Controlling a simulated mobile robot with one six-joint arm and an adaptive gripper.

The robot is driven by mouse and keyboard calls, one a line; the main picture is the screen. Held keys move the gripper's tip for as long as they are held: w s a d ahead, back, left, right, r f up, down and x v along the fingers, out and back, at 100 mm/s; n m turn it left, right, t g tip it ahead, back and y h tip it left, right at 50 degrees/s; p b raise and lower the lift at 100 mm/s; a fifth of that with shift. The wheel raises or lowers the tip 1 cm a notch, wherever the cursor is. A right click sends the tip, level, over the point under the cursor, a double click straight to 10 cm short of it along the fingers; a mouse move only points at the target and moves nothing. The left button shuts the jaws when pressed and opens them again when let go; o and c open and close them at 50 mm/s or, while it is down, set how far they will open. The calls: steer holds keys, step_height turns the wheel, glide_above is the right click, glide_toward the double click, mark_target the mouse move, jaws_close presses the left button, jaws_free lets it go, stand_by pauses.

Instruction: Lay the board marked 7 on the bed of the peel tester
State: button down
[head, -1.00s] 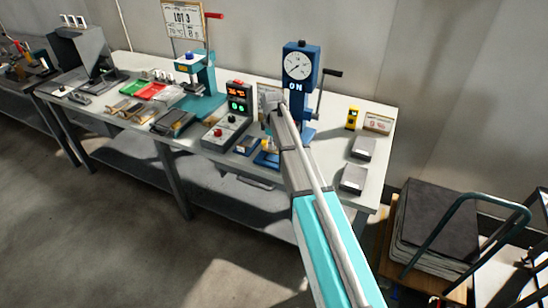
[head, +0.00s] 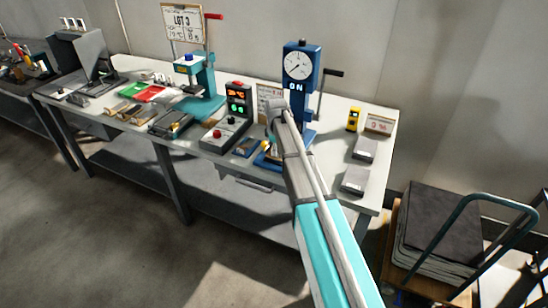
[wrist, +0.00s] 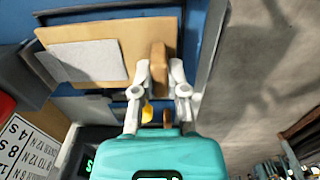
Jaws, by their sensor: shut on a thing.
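The peel tester (head: 299,72) is a blue stand with a round dial, "ON" lettering and a side crank, at the back right of the bench. Its blue bed (head: 268,161) shows partly beside my arm. In the wrist view, my gripper (wrist: 158,88) is shut on the brown block at one end of a tan board (wrist: 125,33) with a pale grey sheet on it. The board is over the blue bed (wrist: 211,35), and I cannot tell if it touches. No number 7 is visible on it. In the head view my arm hides the board.
A control box (head: 225,130) with lit displays stands left of the tester. A teal press (head: 200,85), trays and several small boards lie further left. Two grey blocks (head: 355,180) and a yellow device (head: 353,119) are on the right. A loaded cart (head: 440,225) stands beside the bench.

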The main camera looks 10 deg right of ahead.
steer(key=shift+f+b, duration=0.4)
steer(key=shift+f, duration=0.25)
steer(key=shift+f, duration=0.15)
steer(key=c, duration=0.7)
jaws_free()
steer(key=shift+o, duration=0.2)
steer(key=shift+r, duration=0.2)
step_height(320, 180, up, 12)
steer(key=p, duration=1.2)
steer(key=shift+s, duration=0.1)
